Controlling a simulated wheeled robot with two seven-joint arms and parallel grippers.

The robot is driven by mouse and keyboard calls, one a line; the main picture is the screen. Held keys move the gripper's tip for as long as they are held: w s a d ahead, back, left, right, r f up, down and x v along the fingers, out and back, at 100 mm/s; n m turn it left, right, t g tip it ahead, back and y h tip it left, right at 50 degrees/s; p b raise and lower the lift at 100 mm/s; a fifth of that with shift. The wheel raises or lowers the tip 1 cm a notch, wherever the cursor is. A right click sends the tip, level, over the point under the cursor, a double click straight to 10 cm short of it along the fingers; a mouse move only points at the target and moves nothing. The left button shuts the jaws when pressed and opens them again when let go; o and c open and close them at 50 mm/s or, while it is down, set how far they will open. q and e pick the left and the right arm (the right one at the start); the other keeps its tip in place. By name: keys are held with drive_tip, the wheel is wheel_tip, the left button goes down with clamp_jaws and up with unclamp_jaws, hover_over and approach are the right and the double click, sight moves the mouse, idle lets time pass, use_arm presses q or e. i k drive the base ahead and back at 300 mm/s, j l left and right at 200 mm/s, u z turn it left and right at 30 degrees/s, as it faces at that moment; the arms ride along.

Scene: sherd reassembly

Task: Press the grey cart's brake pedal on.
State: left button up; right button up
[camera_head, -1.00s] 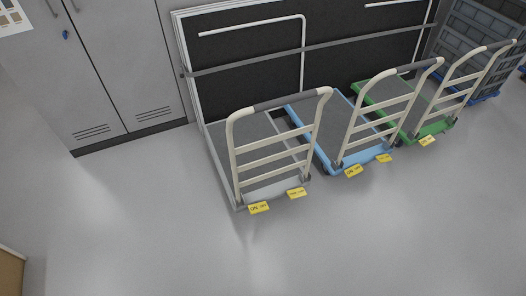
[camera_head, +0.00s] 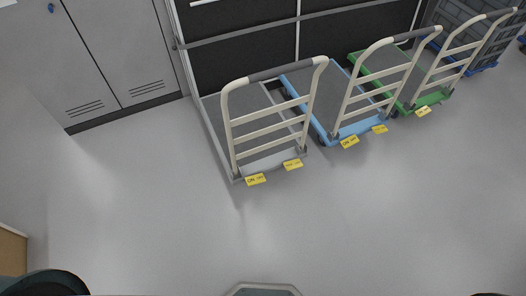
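The grey cart (camera_head: 212,128) stands at the left of a row of three platform carts, its cream handle frame facing me. At the foot of its handle are two yellow pedals. The left pedal (camera_head: 256,179) carries a label that appears to read ON. The right pedal (camera_head: 293,164) has lettering too small to read. Neither gripper shows in the head view, and nothing of mine is near the pedals.
A blue cart (camera_head: 327,133) and a green cart (camera_head: 433,97) stand to the right, also with yellow pedals. Grey lockers (camera_head: 118,55) and black panels (camera_head: 236,62) are behind. The floor (camera_head: 300,230) in front is clear. A brown box edge (camera_head: 12,247) shows at left.

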sight(259, 179)
drive_tip(key=i+j+z, duration=0.1)
drive_tip(key=j, duration=0.45)
drive_tip(key=i+j+z, duration=0.1)
drive_tip(key=j, duration=0.45)
drive_tip(key=i+j+z, duration=0.1)
drive_tip(key=j, duration=0.45)
